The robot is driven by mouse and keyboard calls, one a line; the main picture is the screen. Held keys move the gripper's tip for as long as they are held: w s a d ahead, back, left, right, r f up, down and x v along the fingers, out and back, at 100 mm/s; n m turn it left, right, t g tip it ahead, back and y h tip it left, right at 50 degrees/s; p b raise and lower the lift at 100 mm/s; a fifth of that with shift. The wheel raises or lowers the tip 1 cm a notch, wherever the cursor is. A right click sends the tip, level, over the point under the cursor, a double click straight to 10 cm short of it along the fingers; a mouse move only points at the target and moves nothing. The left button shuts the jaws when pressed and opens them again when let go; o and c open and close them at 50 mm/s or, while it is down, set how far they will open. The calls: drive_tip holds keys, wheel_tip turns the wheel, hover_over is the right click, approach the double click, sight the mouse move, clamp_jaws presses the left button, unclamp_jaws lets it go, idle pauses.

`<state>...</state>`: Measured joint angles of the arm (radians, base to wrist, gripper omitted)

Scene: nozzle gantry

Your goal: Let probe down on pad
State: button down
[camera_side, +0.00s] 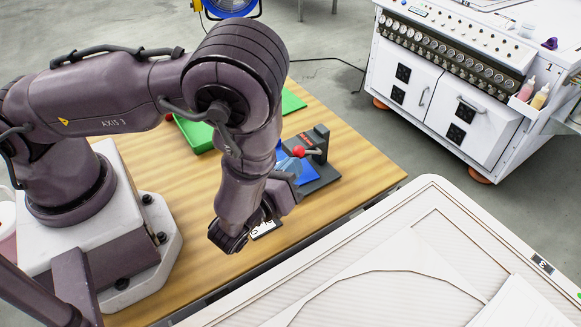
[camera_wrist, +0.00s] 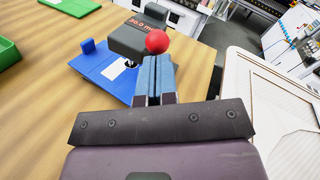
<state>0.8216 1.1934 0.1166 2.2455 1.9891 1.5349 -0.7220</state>
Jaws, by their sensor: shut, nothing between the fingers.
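A dark gauge stand (camera_side: 320,145) carries a lever with a red ball knob (camera_side: 298,151). In the wrist view the ball (camera_wrist: 157,41) is just beyond my fingertips; I cannot tell if they touch it. Whether that dark part is the probe and touches the pad is unclear. My gripper (camera_wrist: 158,60) is shut and empty, its blue-grey fingers together.
A green tray (camera_side: 195,134) lies on the wooden table (camera_side: 345,190) behind my arm. A large pale panel (camera_side: 400,240) runs along the table's front right side. A white cabinet with gauges (camera_side: 445,85) stands at the back right. Some table right of the stand is bare.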

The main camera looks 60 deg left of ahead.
drive_tip(key=shift+w+r+g, duration=0.15)
drive_tip(key=shift+r+g, duration=0.35)
drive_tip(key=w+r+m+g+h, duration=0.1)
drive_tip(key=w+r+m+g, duration=0.1)
drive_tip(key=w+r+g, duration=0.2)
drive_tip(key=shift+w+r+g+h, duration=0.4)
drive_tip(key=shift+r+g, duration=0.2)
drive_tip(key=shift+g, duration=0.5)
drive_tip(key=shift+r, duration=0.1)
drive_tip(key=shift+r, duration=0.7)
